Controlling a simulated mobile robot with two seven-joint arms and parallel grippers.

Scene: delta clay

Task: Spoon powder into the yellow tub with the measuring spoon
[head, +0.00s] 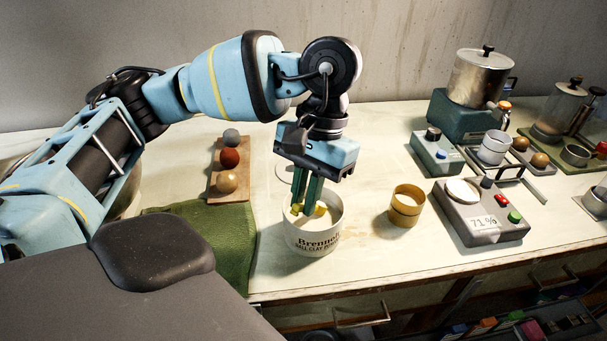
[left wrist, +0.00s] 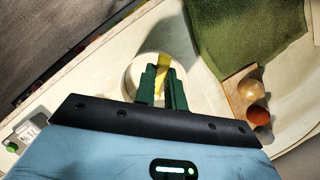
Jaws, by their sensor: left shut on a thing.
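My left gripper (head: 308,208) points down into the mouth of a white tub (head: 314,241) labelled as ball clay powder. It is shut on a yellow thing, likely the measuring spoon (head: 321,208), whose yellow handle also shows in the left wrist view (left wrist: 164,61) between the green fingers (left wrist: 162,88). The spoon's bowl is hidden, and I cannot tell whether it holds powder. The yellow tub (head: 406,210) stands upright and open on the bench, to the right of the white tub and apart from it. My right gripper is not in view.
A wooden board (head: 227,184) with several balls lies left of the white tub, beside a green cloth (head: 233,243). A scale (head: 483,222) reading 71 % stands right of the yellow tub. Behind it are a control box (head: 435,155) and a metal pot (head: 481,76).

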